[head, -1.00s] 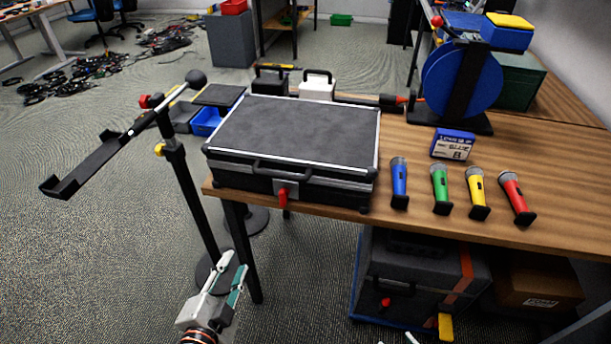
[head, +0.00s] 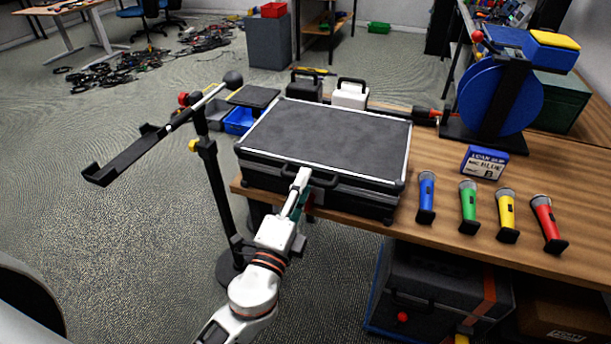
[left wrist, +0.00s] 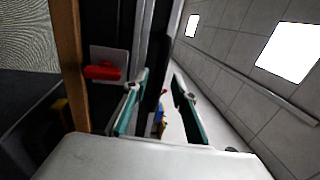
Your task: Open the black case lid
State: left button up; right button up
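The black case (head: 325,137) lies flat on the near left part of the wooden table, its grey-topped lid shut. Its dark handle (head: 326,180) is on the front face. My left gripper (head: 300,184) is at the middle of the case front, over the latch area, and hides the red latch in the head view. In the left wrist view the red latch (left wrist: 102,72) shows left of the fingers, on the case front. The two green-sided fingers (left wrist: 160,100) stand apart with nothing clearly held between them. Whether they touch the case I cannot tell. My right gripper is out of view.
Blue, green, yellow and red microphones (head: 467,207) stand right of the case on the table (head: 350,213). A blue cable reel (head: 503,95) is behind them. A black stand with a tray arm (head: 130,157) is close left of my left arm.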

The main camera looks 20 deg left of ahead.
pick_arm(q)
jog(key=shift+w+r, duration=0.15)
jog(key=shift+w, duration=0.8)
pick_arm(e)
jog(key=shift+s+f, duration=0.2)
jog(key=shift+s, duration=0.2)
pick_arm(q)
jog(key=shift+c, duration=0.4)
grip_shut()
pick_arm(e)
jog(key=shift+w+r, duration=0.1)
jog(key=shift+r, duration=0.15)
